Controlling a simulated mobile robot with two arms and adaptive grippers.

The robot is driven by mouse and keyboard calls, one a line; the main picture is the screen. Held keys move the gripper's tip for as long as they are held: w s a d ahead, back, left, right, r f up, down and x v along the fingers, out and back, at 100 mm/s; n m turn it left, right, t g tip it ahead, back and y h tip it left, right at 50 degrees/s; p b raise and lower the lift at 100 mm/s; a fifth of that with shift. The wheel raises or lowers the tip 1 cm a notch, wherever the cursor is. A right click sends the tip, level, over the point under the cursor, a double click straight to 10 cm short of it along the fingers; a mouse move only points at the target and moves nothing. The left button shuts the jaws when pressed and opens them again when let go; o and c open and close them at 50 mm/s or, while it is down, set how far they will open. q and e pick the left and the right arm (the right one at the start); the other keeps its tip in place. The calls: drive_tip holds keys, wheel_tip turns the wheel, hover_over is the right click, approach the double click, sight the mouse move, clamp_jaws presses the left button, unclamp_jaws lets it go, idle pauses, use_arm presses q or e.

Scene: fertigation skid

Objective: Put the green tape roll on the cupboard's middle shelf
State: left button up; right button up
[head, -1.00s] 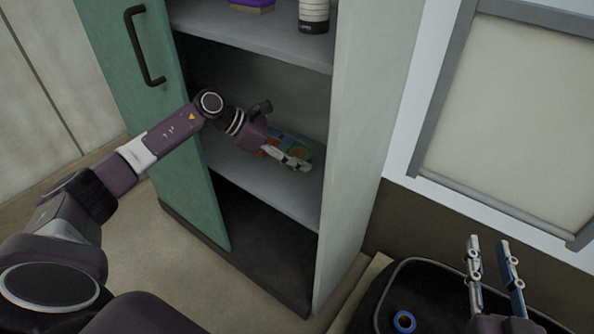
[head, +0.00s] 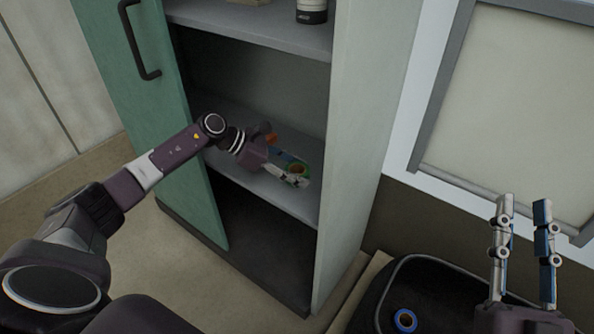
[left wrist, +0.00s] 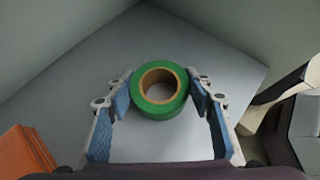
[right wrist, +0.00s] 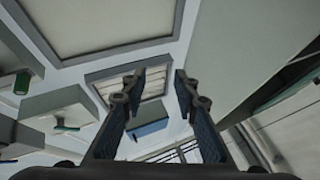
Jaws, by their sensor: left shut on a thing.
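The green tape roll (left wrist: 160,111) lies between the two fingers of my left gripper (left wrist: 160,92), which is shut on its sides. In the head view my left gripper (head: 292,174) reaches into the open cupboard (head: 368,130) and partly hides the roll (head: 299,168). Both are low over the cupboard's middle shelf (head: 265,190), near its right side; I cannot tell whether the roll touches the shelf. My right gripper (head: 523,215) is open and empty, outside the cupboard at right; its fingers also show in the right wrist view (right wrist: 160,78).
An orange item (left wrist: 27,152) stands on the shelf beside my left gripper. The green cupboard door (head: 150,110) stands open at left. A white-and-black container (head: 312,12) stands on the shelf above. A black bin (head: 420,268) with a blue ring (head: 405,320) is at lower right.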

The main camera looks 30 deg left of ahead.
drive_tip(key=shift+r, duration=0.1)
use_arm(q)
drive_tip(key=shift+f, duration=0.1)
use_arm(e)
drive_tip(key=shift+s+r+t, duration=0.2)
drive_tip(key=shift+r+t, duration=0.05)
drive_tip(key=shift+t, duration=0.05)
use_arm(q)
drive_tip(key=o, duration=1.1)
drive_tip(key=shift+o, duration=0.2)
drive_tip(key=p+v, duration=0.2)
drive_tip(key=v, duration=0.8)
drive_tip(key=shift+s+a+r, duration=0.2)
drive_tip(key=shift+r, duration=0.05)
drive_tip(key=shift+s+a+r, duration=0.35)
drive_tip(key=shift+a+r, duration=0.1)
use_arm(e)
wheel_tip(320, 180, down, 12)
drive_tip(key=w+g+h, duration=0.2)
drive_tip(key=g, duration=0.4)
drive_tip(key=shift+w+d+f, duration=0.15)
drive_tip(key=shift+w+d, duration=0.25)
drive_tip(key=shift+d, duration=0.05)
